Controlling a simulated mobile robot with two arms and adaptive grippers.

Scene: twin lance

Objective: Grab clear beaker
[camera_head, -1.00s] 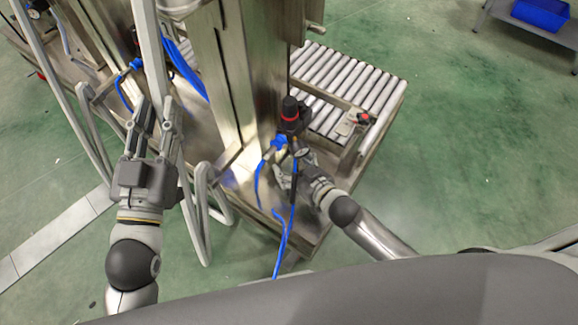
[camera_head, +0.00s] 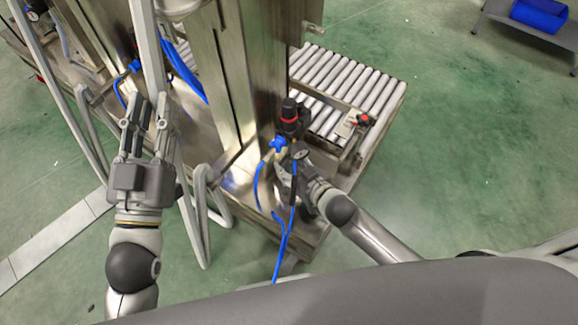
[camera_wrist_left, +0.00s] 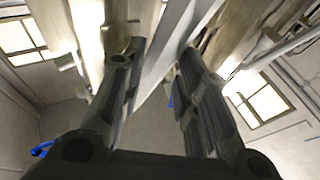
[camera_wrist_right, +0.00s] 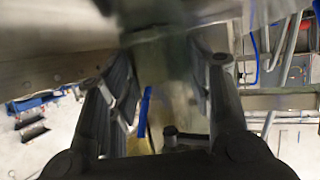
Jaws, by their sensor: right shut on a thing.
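My right gripper (camera_head: 283,180) is low beside the metal column, partly hidden by a blue hose and a gauge. In the right wrist view its fingers (camera_wrist_right: 165,75) stand on either side of a see-through, greyish shape, which looks like the clear beaker (camera_wrist_right: 166,62), and are shut on it. The beaker's outline is blurred there, and I cannot make it out in the head view. My left gripper (camera_head: 149,100) is at the left, fingers pointing away from me, apart and empty. The left wrist view shows the same gap between its fingers (camera_wrist_left: 157,62).
A black and red regulator (camera_head: 290,118) with blue hoses stands just above my right gripper. The steel column (camera_head: 230,75) rises between my arms. Bent grey tubes (camera_head: 203,215) are close to my left gripper. A roller conveyor (camera_head: 350,90) lies behind; green floor at right is open.

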